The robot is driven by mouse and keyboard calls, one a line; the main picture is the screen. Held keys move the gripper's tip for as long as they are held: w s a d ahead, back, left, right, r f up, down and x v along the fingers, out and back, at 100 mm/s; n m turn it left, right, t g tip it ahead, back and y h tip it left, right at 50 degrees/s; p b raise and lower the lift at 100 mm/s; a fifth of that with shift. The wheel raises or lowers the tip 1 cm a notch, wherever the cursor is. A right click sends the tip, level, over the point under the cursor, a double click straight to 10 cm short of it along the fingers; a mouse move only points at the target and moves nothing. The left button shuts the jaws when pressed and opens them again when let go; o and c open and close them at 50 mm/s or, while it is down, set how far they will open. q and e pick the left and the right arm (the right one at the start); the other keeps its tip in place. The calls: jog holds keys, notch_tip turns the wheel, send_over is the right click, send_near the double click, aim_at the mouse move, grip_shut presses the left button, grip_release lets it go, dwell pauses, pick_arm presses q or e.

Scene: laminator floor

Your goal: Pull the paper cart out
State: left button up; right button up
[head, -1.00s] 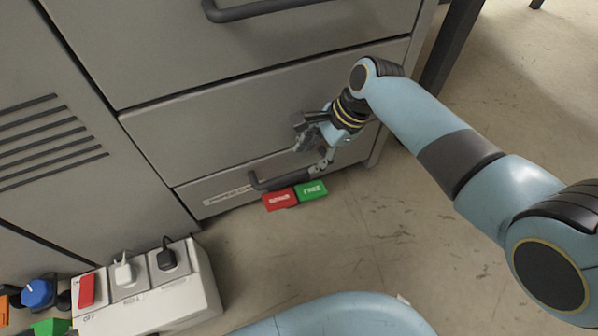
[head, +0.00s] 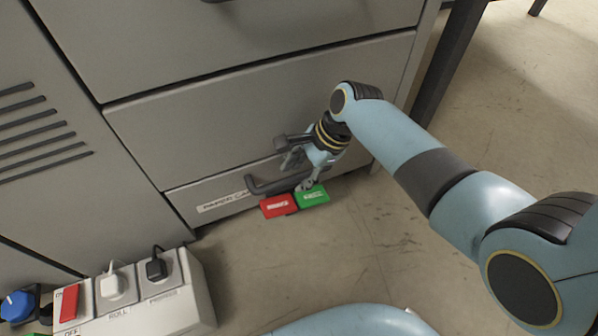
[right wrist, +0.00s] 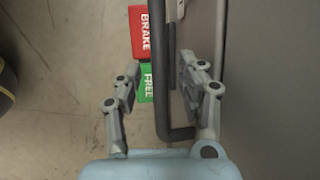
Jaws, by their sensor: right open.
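The paper cart (head: 188,201) is the low grey front at the cabinet's bottom, with a partly readable white label. Its dark bar handle (head: 254,188) also shows in the right wrist view (right wrist: 176,133). My right gripper (head: 297,172) is open at the handle's right part. In the right wrist view the handle runs between the spread fingers of this gripper (right wrist: 158,76), and I see no finger closed on it. A red BRAKE pedal (head: 275,206) and a green FREE pedal (head: 313,197) sit side by side below the handle. My left gripper is out of view.
A grey drawer front (head: 240,120) lies above the cart. A white switch box (head: 180,312) with plugs and a red switch stands at the lower left, near a blue knob (head: 18,304). A dark leg (head: 447,65) stands at the right. The floor before the cart is clear.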

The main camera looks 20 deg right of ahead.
grip_shut()
dwell(0.5)
